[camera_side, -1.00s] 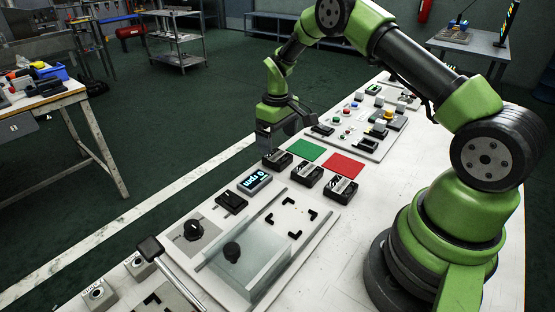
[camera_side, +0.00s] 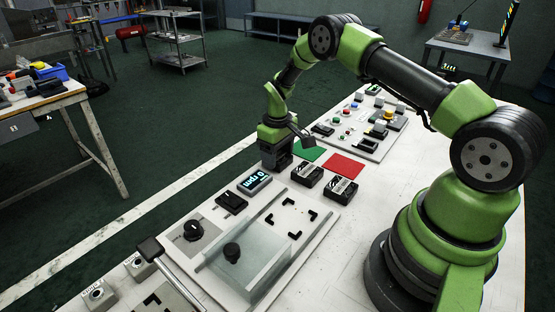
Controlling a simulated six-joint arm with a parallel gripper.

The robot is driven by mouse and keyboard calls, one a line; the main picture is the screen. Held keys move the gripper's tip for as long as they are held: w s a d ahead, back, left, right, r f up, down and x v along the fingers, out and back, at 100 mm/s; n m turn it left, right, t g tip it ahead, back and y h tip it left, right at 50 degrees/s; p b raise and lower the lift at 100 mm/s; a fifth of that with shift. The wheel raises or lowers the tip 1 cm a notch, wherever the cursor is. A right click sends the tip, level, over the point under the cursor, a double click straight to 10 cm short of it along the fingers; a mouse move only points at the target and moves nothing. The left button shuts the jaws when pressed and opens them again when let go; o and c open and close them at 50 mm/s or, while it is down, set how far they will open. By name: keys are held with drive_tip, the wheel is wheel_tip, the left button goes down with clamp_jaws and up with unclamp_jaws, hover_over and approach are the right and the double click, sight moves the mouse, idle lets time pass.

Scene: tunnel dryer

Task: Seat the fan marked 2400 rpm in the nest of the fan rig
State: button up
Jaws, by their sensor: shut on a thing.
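Two black fans with pale labels, a middle fan (camera_side: 307,175) and a right fan (camera_side: 341,189), stand in a row on the bench. Their labels are too small to read, so I cannot tell which is marked 2400 rpm. My gripper (camera_side: 277,163) is down at the left end of this row, shut on the left fan, which the jaws almost wholly hide. The fan rig (camera_side: 318,232) is a pale plate in front of the row. Its nest (camera_side: 292,215) is marked by black corner brackets and looks empty.
On or by the rig are a display (camera_side: 255,181) reading 0 rpm, a black switch (camera_side: 231,202), a knob (camera_side: 193,230) and a clear cover (camera_side: 247,265) with a black knob. A green mat (camera_side: 309,153) and a red mat (camera_side: 344,167) lie behind the fans.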

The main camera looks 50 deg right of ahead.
drive_tip(key=shift+r, duration=0.15)
wheel_tip(320, 180, up, 10)
drive_tip(key=f, duration=0.1)
drive_tip(key=n, duration=1.8)
approach(292, 219)
drive_tip(key=shift+f, duration=3.25)
drive_tip(key=o, duration=1)
drive_tip(key=shift+f, duration=0.1)
